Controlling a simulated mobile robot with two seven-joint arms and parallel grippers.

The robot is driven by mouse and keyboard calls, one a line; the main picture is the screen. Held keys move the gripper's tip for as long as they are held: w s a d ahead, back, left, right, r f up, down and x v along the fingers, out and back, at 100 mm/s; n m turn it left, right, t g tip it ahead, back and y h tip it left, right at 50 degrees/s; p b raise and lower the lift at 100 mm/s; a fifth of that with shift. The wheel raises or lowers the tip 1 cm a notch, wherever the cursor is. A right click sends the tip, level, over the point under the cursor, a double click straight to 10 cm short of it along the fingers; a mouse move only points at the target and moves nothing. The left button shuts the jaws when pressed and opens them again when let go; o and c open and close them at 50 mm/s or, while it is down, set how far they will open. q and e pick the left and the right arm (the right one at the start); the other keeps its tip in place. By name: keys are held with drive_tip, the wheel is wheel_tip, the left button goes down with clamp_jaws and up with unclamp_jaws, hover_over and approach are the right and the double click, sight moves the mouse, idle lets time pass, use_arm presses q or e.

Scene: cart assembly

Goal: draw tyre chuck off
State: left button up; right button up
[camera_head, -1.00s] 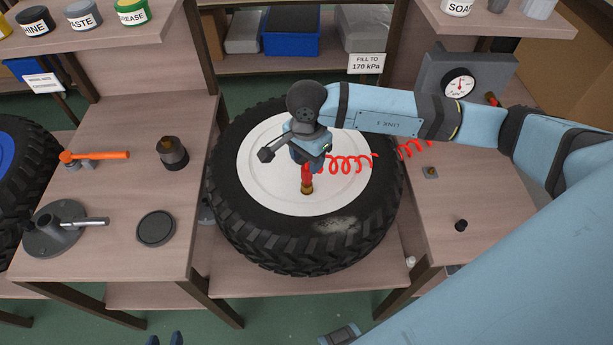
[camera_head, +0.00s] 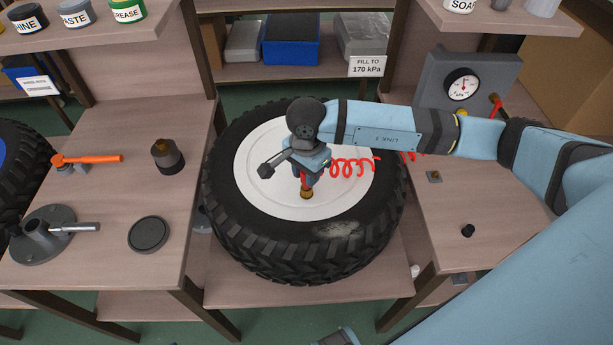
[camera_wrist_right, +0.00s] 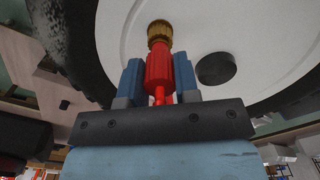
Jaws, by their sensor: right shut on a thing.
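The tyre chuck is red with a brass end; it shows in the head view (camera_head: 305,187) and the right wrist view (camera_wrist_right: 158,68). My right gripper (camera_head: 307,177) is shut on its red body, with one blue finger on each side in the wrist view (camera_wrist_right: 158,80). The brass end points at the white rim (camera_head: 262,190) of the black tyre (camera_head: 240,235). I cannot tell whether it touches the valve, which is hidden. A coiled red hose (camera_head: 352,167) runs right from the chuck. My left gripper is not in view.
The left bench holds an orange-handled tool (camera_head: 90,158), a dark cup-shaped part (camera_head: 167,156), a round dark lid (camera_head: 148,234) and a grey flanged part (camera_head: 40,240).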

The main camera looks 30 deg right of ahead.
drive_tip(key=shift+r, duration=0.4)
drive_tip(key=shift+r+p, duration=1.2)
drive_tip(key=shift+r, duration=1.25)
